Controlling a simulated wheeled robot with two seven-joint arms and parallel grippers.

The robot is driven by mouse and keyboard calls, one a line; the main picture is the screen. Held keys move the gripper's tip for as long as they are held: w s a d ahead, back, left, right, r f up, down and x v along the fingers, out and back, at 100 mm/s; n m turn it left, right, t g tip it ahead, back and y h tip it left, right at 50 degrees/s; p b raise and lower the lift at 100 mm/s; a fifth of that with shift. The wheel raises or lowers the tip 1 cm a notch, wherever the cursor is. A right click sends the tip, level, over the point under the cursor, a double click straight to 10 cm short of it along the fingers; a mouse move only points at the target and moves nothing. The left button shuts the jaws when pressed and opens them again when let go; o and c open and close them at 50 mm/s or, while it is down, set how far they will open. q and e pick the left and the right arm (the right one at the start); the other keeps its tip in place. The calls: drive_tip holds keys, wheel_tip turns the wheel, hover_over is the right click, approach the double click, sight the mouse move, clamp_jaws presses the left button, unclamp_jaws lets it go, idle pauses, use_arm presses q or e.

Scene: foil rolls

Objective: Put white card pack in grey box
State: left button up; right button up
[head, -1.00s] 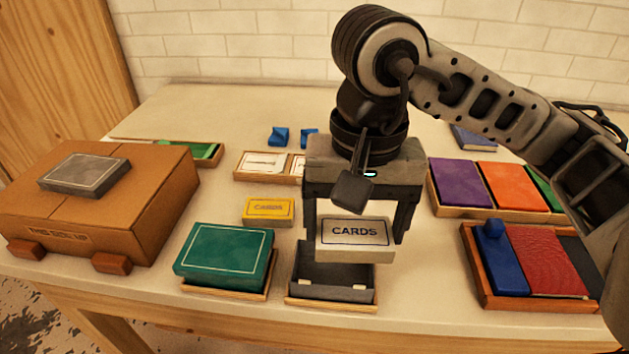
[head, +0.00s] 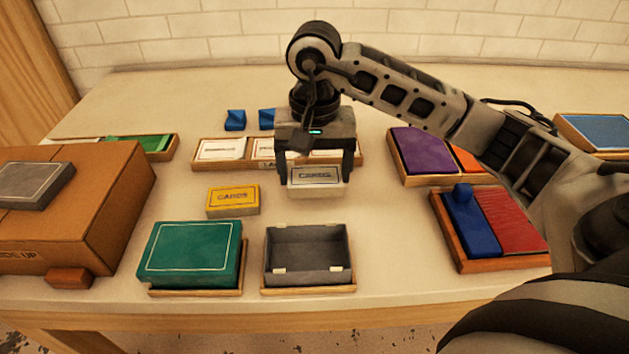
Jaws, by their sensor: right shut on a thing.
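The white card pack (head: 316,182) is marked CARDS and is held between the fingers of my right gripper (head: 317,172), which is shut on it. The pack shows just beyond the back edge of the grey box; its height above the table is hard to tell. The grey box (head: 308,276) is open at the top and empty inside. It sits in a shallow wooden tray near the table's front edge. My left gripper is not in view.
A green box (head: 192,252) stands left of the grey box, with a yellow card pack (head: 233,201) behind it. A cardboard box (head: 95,215) is at far left. A wooden tray (head: 463,245) with blue and red items stands at right.

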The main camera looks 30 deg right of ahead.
sight(314, 172)
drive_tip(key=f, duration=0.3)
drive_tip(key=shift+w+d+f+p, duration=0.2)
drive_tip(key=shift+w+p, duration=0.1)
drive_tip(key=shift+p, duration=0.1)
drive_tip(key=shift+f, duration=0.25)
drive_tip(key=shift+f, duration=0.2)
drive_tip(key=o, duration=0.9)
drive_tip(key=shift+o, duration=0.2)
wheel_tip(314, 172, up, 12)
drive_tip(key=shift+r, duration=0.2)
